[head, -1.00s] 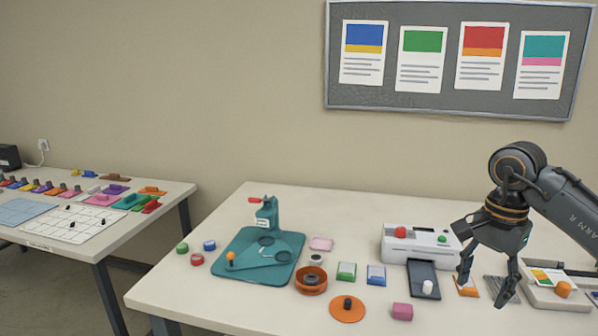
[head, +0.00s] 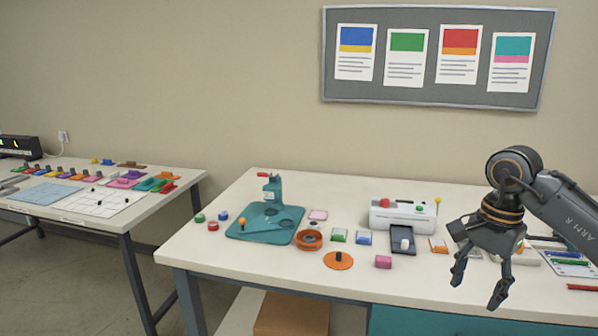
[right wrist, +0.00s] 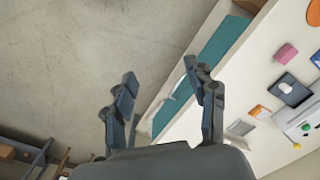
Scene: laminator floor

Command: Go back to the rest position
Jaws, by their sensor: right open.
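My right gripper (head: 477,285) is open and empty in the head view. It hangs at the right, pointing down, in front of the table's front edge. In the right wrist view its two fingers (right wrist: 165,95) are spread apart with nothing between them; bare floor and the table's front edge show beyond. My left gripper is not in view.
A white table (head: 345,274) carries a teal press (head: 266,222), a white laminator (head: 400,217), a pink block (head: 383,262) and an orange disc (head: 338,262). A second table (head: 147,208) stands at left. Grey floor (head: 75,285) lies open between and before them.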

